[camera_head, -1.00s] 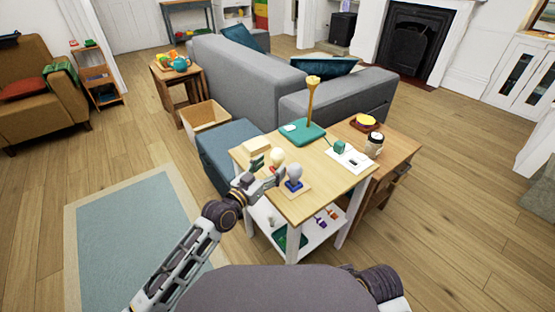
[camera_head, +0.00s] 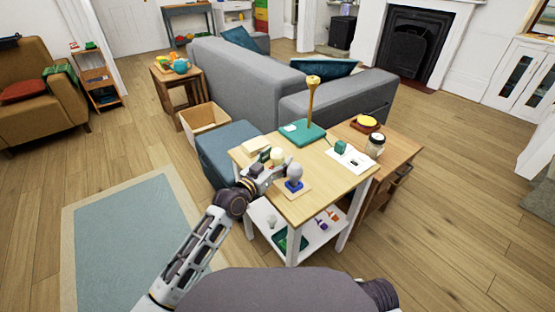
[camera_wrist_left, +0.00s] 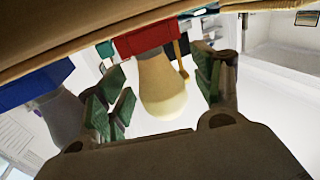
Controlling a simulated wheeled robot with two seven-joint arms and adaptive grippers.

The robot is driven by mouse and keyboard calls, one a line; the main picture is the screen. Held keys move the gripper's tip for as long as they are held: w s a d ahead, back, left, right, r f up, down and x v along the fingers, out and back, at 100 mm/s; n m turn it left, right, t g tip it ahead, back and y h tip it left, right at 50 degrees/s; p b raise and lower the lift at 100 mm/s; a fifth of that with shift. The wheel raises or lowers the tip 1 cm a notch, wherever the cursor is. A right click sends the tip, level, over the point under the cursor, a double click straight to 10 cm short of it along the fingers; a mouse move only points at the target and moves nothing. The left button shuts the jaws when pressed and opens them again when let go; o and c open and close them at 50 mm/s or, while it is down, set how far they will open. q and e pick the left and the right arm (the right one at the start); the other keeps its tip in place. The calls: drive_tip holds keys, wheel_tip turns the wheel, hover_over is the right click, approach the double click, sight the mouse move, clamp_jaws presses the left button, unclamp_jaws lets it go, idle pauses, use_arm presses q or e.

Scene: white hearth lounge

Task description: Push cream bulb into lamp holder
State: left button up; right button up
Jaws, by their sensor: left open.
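The cream bulb (camera_head: 277,155) stands near the front left of the light wood table. In the left wrist view the cream bulb (camera_wrist_left: 162,92) shows upside down, its neck meeting a red base (camera_wrist_left: 145,40). My left gripper (camera_head: 272,162) is open around it; in the left wrist view its green-padded fingers (camera_wrist_left: 160,95) are on either side, with gaps to the bulb. A grey bulb (camera_head: 294,171) stands in a blue base (camera_head: 293,185) just right of the gripper. A lamp with a gold stem (camera_head: 311,100) and teal base (camera_head: 303,132) stands farther back. My right gripper is out of view.
A pale block (camera_head: 255,145) lies behind the gripper. A white sheet (camera_head: 349,158) with a teal block (camera_head: 340,146) and a jar (camera_head: 375,145) are at the right. A lower shelf (camera_head: 300,238) holds small items.

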sight(277, 150)
use_arm(q)
drive_tip(key=c, duration=1.1)
drive_tip(key=shift+r, duration=0.1)
drive_tip(key=shift+c, duration=0.2)
drive_tip(key=shift+r+p, duration=0.4)
drive_tip(key=shift+r, duration=0.35)
wheel_tip(277, 150, up, 4)
drive_tip(key=shift+r+p, duration=0.1)
drive_tip(key=shift+p, duration=0.75)
wheel_tip(277, 150, up, 3)
drive_tip(key=shift+f+p, duration=0.1)
drive_tip(key=shift+p, duration=0.45)
drive_tip(key=shift+r, duration=0.7)
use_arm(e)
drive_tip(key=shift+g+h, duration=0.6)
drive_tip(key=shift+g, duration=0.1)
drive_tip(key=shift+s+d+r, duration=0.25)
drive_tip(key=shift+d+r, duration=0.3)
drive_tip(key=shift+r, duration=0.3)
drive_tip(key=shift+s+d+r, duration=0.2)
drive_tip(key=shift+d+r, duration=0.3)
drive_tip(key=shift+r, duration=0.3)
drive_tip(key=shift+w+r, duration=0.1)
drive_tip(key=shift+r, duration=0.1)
